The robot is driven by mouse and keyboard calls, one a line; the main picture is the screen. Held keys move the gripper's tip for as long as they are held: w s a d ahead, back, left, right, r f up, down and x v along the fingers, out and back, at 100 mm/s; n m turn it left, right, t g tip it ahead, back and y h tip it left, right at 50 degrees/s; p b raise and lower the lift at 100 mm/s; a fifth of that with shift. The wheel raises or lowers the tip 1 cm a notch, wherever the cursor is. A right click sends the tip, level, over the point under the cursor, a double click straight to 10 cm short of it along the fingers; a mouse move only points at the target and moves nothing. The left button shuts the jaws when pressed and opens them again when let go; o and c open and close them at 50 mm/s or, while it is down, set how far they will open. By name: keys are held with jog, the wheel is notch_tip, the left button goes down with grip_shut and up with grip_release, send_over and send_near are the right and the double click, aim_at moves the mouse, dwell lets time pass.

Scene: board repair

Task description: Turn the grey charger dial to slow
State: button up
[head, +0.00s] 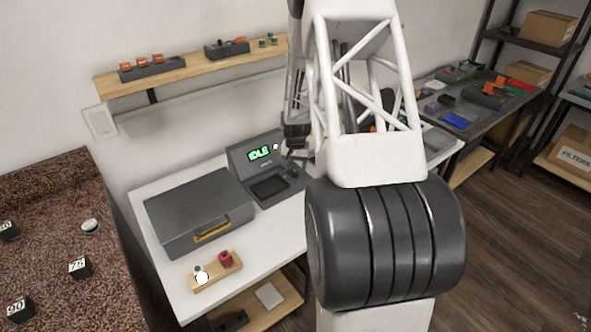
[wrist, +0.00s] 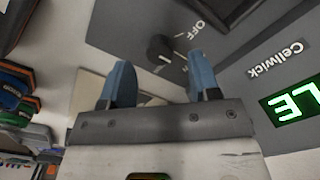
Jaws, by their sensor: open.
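The grey charger (head: 238,158) stands at the back of the white workbench, and its screen reads IDLE in green. In the wrist view the charger panel (wrist: 238,62) carries the name Cellwick. A dark round dial (wrist: 160,48) sits on that panel with the word OFF beside it. Other dial labels are not readable, and I cannot tell exactly where its pointer stands. My gripper (wrist: 160,78) is open and empty, its two blue fingertips spread apart with the dial showing beyond the gap between them. In the head view my arm hides much of the gripper and the dial.
A grey case (head: 197,205) with a yellow handle lies left of the charger. A wooden block (head: 213,275) with a red item and a white-topped item sits in front of it. A wooden shelf (head: 185,70) with small parts hangs above.

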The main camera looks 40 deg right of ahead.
aim_at(295, 172)
jog(key=shift+r, duration=2.65)
jog(key=shift+r, duration=0.1)
jog(key=shift+a+r, duration=0.2)
jog(key=shift+a, duration=0.05)
jog(key=s+a+r+n, duration=0.1)
jog(key=s+a+r, duration=0.3)
jog(key=a+r, duration=0.3)
jog(key=s+a+r+n+t, duration=0.1)
jog(key=s+a+r+n, duration=0.1)
jog(key=s+a+r, duration=0.35)
jog(key=s+a+r+n, duration=0.1)
jog(key=s+a+r, duration=0.2)
jog(key=a+r, duration=0.55)
jog(key=s+a+r+n, duration=0.1)
jog(key=s+a+r, duration=0.1)
jog(key=s+a, duration=0.3)
jog(key=s+a+r+n+t, duration=0.1)
jog(key=s+a, duration=0.3)
jog(key=s, duration=0.7)
jog(key=s+a+r+n, duration=0.2)
jog(key=s+a, duration=0.3)
jog(key=s, duration=0.3)
jog(key=shift+s+a+r+n+t, duration=0.3)
jog(key=shift+a+n, duration=0.05)
jog(key=shift+n, duration=0.05)
